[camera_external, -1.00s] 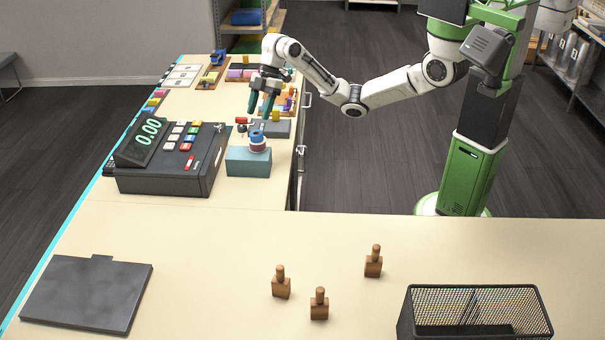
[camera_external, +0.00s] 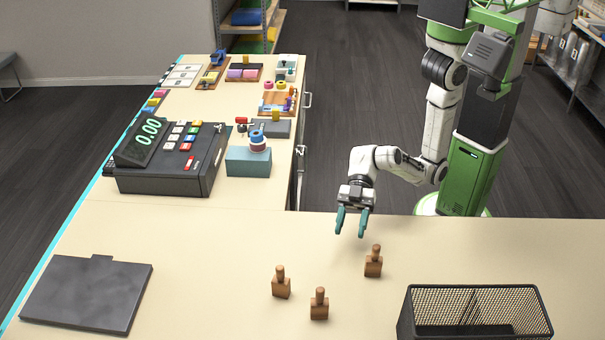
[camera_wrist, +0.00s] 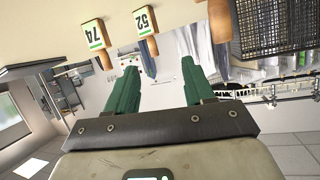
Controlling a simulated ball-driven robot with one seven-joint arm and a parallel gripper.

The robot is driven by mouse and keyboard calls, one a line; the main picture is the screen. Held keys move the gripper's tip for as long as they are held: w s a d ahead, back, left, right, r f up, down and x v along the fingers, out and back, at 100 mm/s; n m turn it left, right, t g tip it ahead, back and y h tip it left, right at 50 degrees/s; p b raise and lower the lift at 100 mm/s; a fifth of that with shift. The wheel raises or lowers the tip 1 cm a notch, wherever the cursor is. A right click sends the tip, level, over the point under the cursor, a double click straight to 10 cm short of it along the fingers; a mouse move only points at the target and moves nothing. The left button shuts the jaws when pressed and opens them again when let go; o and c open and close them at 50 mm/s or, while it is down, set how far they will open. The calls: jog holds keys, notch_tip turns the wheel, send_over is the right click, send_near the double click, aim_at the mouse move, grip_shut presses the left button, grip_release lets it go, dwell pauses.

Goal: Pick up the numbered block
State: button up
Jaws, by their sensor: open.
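Three wooden blocks with knob handles stand upright on the near counter: one at left (camera_external: 281,288), one in front (camera_external: 319,309) and one at right (camera_external: 373,267). My gripper (camera_external: 352,226) is open and empty above the counter's far edge, just behind and left of the right block. In the wrist view my green fingers (camera_wrist: 159,68) are spread with nothing between them.
A black mesh basket (camera_external: 475,295) stands at the near right. A dark flat board (camera_external: 87,293) lies at the near left. A cash register (camera_external: 170,160) and a teal box (camera_external: 248,161) are on the far-left counter. The counter around the blocks is clear.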

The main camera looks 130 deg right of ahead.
jog(key=n, duration=0.1)
send_near(374, 260)
jog(key=x, duration=0.6)
jog(key=r+x, duration=0.1)
jog(key=x, duration=0.1)
jog(key=shift+w+a, duration=0.35)
jog(key=shift+w, duration=0.2)
jog(key=shift+w+a+f, duration=0.35)
jog(key=shift+w, duration=0.1)
jog(key=shift+c, duration=0.3)
grip_shut()
